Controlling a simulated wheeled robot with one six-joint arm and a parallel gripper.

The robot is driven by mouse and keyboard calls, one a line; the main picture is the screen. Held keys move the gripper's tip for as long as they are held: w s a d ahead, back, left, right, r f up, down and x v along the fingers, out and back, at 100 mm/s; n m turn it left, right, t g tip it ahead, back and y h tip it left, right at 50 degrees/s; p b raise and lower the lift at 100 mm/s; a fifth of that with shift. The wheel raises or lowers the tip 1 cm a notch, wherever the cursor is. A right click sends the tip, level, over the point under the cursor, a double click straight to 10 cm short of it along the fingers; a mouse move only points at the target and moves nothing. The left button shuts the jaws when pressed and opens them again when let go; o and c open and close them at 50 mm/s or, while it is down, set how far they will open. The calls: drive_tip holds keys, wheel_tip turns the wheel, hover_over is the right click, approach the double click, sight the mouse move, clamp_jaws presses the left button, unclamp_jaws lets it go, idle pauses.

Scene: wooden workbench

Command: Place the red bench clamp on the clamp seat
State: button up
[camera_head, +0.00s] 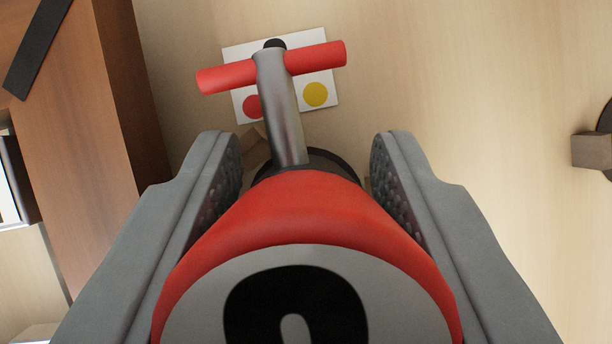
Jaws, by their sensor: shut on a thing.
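The red bench clamp (300,215) fills the lower middle of the picture. It has a red body, a pale front face with a black mark, a grey metal screw and a red crossbar handle pointing away from me. My gripper (306,150) has one grey jaw on each side of the red body and is shut on it. A dark round shape (345,163) shows partly behind the body; I cannot tell whether it is part of the clamp or the clamp seat. No clamp seat can be made out for certain, as the clamp hides much of the bench.
A white card (324,112) with coloured dots lies beyond the handle. A reddish-brown wooden block or edge (95,130) runs along the left, with a dark strip (38,45) on it. A grey-brown block (590,150) by a dark round thing is at the right edge. Bare pale wood lies between.

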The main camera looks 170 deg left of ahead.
drive_tip(key=shift+f, duration=0.1)
drive_tip(key=o, duration=0.9)
drive_tip(key=v, duration=1.2)
drive_tip(key=shift+s, duration=0.1)
drive_tip(key=s+r+t, duration=0.4)
drive_tip(key=s+r, duration=0.1)
drive_tip(key=s, duration=0.6)
drive_tip(key=s+d+r+n+t, duration=0.1)
drive_tip(key=s+r+t, duration=0.2)
drive_tip(key=s, duration=0.7)
drive_tip(key=s+r+n+t+y, duration=0.1)
drive_tip(key=s+r+t, duration=0.3)
drive_tip(key=s+r, duration=0.3)
drive_tip(key=s, duration=0.4)
drive_tip(key=shift+s+d+r+t, duration=0.3)
drive_tip(key=shift+s+r, duration=0.05)
